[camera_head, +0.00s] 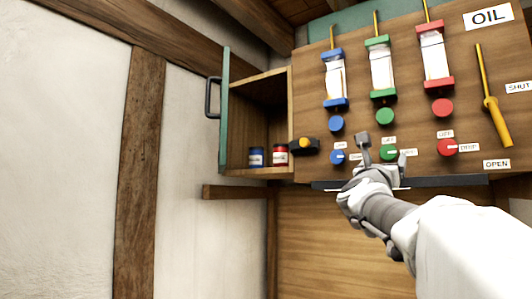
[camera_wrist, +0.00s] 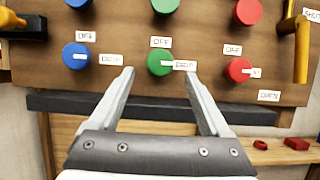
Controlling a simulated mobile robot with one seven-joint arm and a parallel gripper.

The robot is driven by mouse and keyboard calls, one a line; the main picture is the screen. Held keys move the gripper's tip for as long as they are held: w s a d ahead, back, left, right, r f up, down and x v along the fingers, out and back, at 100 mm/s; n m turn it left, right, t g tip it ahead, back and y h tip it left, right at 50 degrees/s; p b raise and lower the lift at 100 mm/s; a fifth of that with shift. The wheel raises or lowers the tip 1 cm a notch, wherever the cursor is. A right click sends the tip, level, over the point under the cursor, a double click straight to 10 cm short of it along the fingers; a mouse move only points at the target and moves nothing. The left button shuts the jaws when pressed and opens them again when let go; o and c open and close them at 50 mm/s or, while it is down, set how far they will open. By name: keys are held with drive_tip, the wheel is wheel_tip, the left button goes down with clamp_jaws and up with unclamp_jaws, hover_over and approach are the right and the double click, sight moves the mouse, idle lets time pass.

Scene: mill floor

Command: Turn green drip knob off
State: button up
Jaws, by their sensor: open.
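The green drip knob (camera_head: 388,153) is in the lower row of the wooden oil panel, between the blue and red knobs. In the wrist view the green knob (camera_wrist: 155,65) has an OFF label (camera_wrist: 161,42) above it and a DRIP label (camera_wrist: 185,66) at its right. Its white pointer line lies sideways, toward DRIP. My gripper (camera_wrist: 159,73) is open and empty, its fingertips apart on either side of the knob in the picture.
A blue knob (camera_wrist: 74,56) and a red knob (camera_wrist: 238,70) flank it, pointers also sideways. Plain round knobs, including a green one (camera_head: 385,117), sit above. A dark ledge (camera_wrist: 70,103) runs below. A yellow lever (camera_head: 495,120) is at right; an open cabinet (camera_head: 258,125) with jars is at left.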

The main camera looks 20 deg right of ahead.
sight(388, 154)
drive_tip(key=shift+p+x, duration=0.75)
drive_tip(key=shift+x, duration=1.65)
clamp_jaws()
